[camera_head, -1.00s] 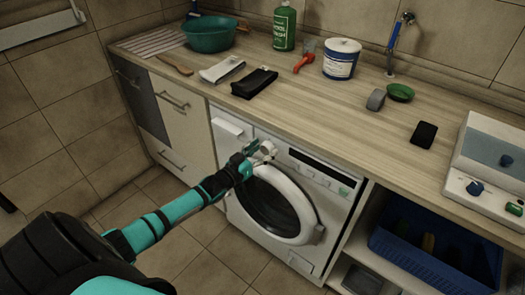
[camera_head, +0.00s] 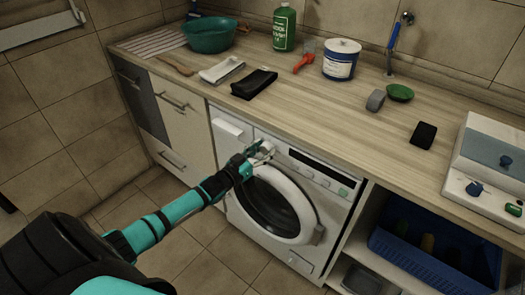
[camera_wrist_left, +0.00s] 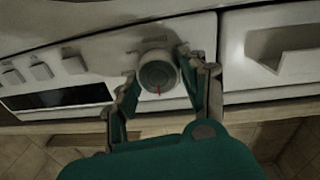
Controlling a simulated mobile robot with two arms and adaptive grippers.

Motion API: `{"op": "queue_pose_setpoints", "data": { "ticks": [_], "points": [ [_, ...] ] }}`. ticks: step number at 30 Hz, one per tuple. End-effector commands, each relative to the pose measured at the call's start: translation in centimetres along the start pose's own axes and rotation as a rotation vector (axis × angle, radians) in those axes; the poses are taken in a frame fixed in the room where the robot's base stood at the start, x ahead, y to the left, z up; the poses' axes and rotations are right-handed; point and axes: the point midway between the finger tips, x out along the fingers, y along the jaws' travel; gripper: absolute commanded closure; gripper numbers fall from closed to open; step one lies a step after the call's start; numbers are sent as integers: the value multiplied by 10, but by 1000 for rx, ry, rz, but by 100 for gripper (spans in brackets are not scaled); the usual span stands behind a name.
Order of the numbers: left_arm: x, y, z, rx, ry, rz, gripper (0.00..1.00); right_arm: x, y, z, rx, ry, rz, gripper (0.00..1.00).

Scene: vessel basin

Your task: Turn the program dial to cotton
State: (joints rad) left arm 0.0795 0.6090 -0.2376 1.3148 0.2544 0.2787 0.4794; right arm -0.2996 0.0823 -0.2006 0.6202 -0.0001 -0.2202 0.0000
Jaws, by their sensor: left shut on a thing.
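The program dial (camera_wrist_left: 157,74) is a round light knob with a grey face and a red mark on the washing machine's front panel. In the wrist view its red mark points toward the bottom of the picture. My left gripper (camera_wrist_left: 160,82) has a finger on each side of the dial and is shut on it. In the head view the left gripper (camera_head: 263,152) is at the panel above the round door, and the dial is mostly hidden by the fingers. The washing machine (camera_head: 318,262) stands under the counter. My right gripper is not in view.
The detergent drawer (camera_head: 230,127) lies left of the dial, and several buttons with a dark display (camera_wrist_left: 62,97) lie on its other side. The wooden counter (camera_head: 325,115) above holds cloths, a tub and a bottle. A blue crate (camera_head: 405,262) sits on the shelf at right.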

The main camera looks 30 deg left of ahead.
Motion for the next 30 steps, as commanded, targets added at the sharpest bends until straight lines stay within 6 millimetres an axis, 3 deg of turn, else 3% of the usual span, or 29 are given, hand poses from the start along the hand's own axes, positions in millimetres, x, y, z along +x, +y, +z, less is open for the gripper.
{"op": "queue_pose_setpoints", "data": {
  "ticks": [18,30],
  "points": [
    [0,2,-1,484,-32,-8,88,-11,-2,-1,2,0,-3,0],
    [0,2,-1,672,-44,-10,88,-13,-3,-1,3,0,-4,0]
  ]
}}
